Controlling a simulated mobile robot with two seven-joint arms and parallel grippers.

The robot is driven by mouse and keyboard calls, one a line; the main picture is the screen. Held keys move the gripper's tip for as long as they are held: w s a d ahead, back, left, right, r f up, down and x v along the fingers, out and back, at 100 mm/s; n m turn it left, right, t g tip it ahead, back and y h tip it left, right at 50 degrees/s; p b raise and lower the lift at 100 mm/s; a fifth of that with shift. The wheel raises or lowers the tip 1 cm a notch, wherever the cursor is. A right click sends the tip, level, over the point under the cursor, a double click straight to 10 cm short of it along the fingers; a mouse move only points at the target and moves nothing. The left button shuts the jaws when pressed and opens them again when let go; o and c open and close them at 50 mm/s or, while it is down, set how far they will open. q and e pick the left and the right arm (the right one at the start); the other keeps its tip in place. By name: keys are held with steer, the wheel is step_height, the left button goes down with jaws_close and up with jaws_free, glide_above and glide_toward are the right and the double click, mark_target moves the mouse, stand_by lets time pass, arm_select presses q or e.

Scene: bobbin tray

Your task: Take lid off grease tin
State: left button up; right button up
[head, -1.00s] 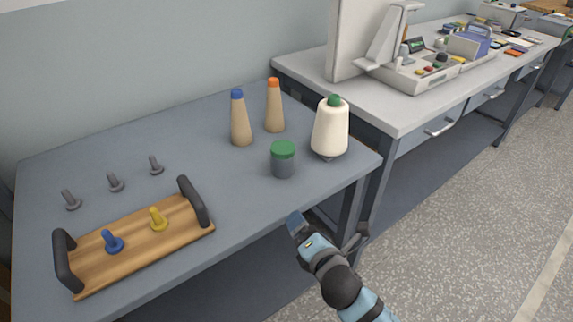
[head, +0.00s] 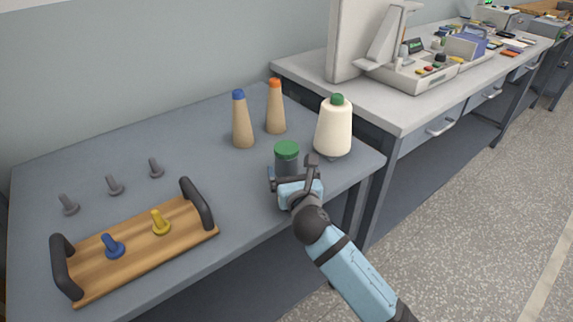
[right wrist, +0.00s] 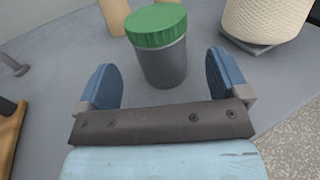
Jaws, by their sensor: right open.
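The grease tin (head: 286,166) is a dark grey cylinder with a green lid (head: 287,149) on top. It stands upright on the grey table, near its right end. In the right wrist view, the tin (right wrist: 165,64) and its lid (right wrist: 156,25) are straight ahead, beyond the fingertips. My right gripper (head: 292,170) is open and empty in front of the tin. Its two blue-padded fingers (right wrist: 163,75) are spread to either side of the tin's near side, apart from it. The gripper hides the tin's lower part in the head view. My left gripper is out of view.
A cream thread cone (head: 333,128) stands close right of the tin. Cones with a blue tip (head: 242,124) and an orange tip (head: 275,108) stand behind. A wooden tray (head: 135,262) holding blue and yellow bobbins is at left, with grey pegs (head: 113,185) behind it.

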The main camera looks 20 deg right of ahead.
mark_target(289, 165)
steer(key=w, duration=0.2)
steer(key=w+b, duration=0.1)
steer(key=w, duration=0.2)
steer(key=shift+w+d, duration=0.2)
steer(key=shift+w, duration=0.1)
steer(key=c, duration=1)
